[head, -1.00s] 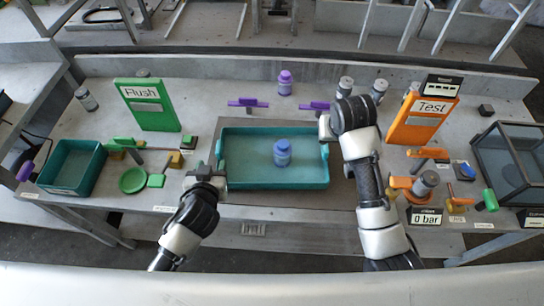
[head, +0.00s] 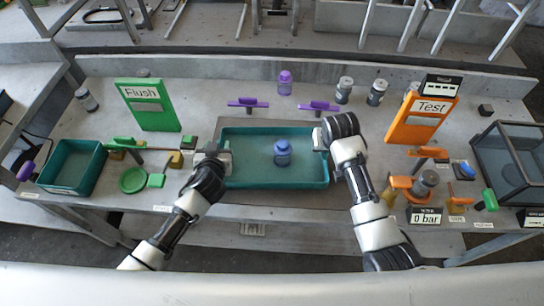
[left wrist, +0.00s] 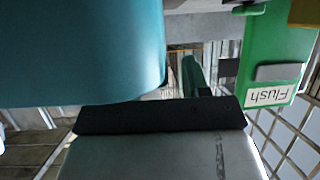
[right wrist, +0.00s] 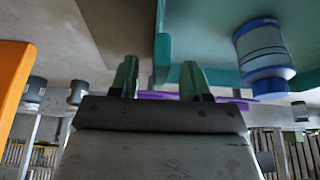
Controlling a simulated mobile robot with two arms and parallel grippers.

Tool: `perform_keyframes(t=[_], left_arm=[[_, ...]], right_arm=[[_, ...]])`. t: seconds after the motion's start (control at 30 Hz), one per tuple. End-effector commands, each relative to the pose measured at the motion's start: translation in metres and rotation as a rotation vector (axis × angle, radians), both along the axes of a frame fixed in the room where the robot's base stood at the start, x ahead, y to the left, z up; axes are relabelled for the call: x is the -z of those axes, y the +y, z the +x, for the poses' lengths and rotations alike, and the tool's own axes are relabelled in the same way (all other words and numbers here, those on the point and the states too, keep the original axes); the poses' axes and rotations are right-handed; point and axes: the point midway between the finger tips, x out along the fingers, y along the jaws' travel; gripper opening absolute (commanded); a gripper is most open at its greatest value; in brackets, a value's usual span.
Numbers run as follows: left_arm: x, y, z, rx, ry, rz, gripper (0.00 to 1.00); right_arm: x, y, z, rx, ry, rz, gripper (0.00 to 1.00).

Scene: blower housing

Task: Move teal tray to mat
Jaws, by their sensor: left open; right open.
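The large teal tray (head: 255,183) lies at the middle of the bench, holding a blue-lidded jar (head: 282,153). A darker grey-brown area (head: 342,198) shows around its right and front sides; I cannot tell whether it is the mat. My left gripper (head: 215,155) is open at the tray's left rim. In the left wrist view, teal wall (left wrist: 75,50) hides one finger. My right gripper (head: 321,139) is open at the right rim. In the right wrist view, its fingers (right wrist: 158,80) stand apart, with the tray's edge (right wrist: 163,45) beyond and between them. Contact is unclear.
A smaller teal bin (head: 70,168) and green plate (head: 133,180) stand left. The green Flush panel (head: 147,105) and orange Test panel (head: 421,118) flank the middle. Purple handles (head: 248,103) lie behind the tray. A glass box (head: 508,160) stands far right.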

Motion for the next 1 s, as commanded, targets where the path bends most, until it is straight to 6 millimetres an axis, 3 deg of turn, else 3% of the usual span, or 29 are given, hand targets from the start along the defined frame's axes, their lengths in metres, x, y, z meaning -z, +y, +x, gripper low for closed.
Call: perform_keyframes(t=[0.17, 0.47, 0.77, 1.0], left_arm=[[0.0038, -0.0002, 0.0098, 0.001, 0.0, 0.0, 0.47], [0.0042, -0.0002, 0.0105, 0.001, 0.0, -0.001, 0.45], [0.0041, -0.0001, 0.0103, 0.001, 0.0, -0.001, 0.0], [0.0041, 0.0, 0.0103, 0.0, 0.0, -0.001, 0.0]], right_arm=[[0.0092, 0.0003, 0.0041, 0.0, -0.001, 0.001, 0.47], [0.0102, 0.0003, 0.0044, 0.0, -0.001, 0.001, 0.45], [0.0101, 0.0002, 0.0043, 0.0, -0.001, 0.001, 0.0], [0.0103, 0.0002, 0.0042, 0.0, -0.001, 0.0, 0.0]])
